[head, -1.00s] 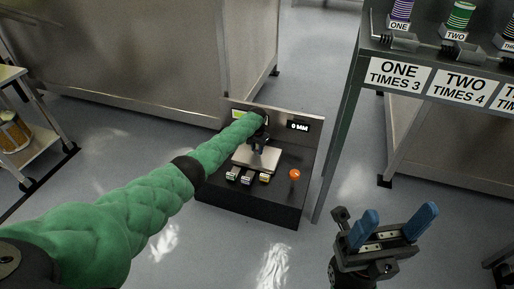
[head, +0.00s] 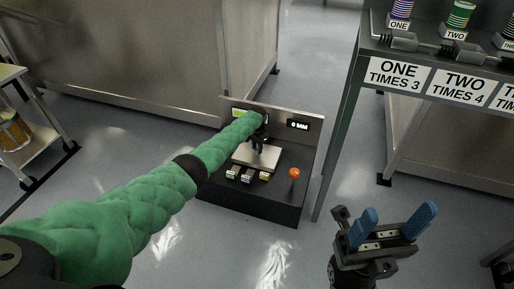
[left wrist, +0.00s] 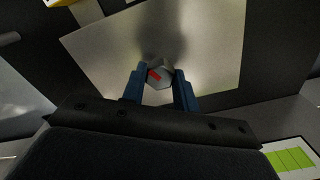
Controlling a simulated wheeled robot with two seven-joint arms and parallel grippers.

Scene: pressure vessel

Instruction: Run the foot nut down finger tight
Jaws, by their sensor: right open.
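The foot nut (left wrist: 159,76) is a grey hex nut with a red mark. In the left wrist view it stands over a pale metal plate (left wrist: 215,55). My left gripper (left wrist: 160,82) has its two blue fingers on opposite sides of the nut, seemingly touching it. In the head view my left gripper (head: 258,146) points down at the pale plate (head: 268,157) on the black fixture (head: 250,202); the nut is too small to make out there. My right gripper (head: 393,232) is open and empty, over the floor at the lower right.
The fixture has a back panel with a display reading about "0 MM" (head: 298,125), an orange knob (head: 294,173) and several small labelled blocks (head: 247,176) in front. A rack with signs (head: 398,73) stands at the right. A steel cabinet (head: 150,60) is behind. Floor in front is clear.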

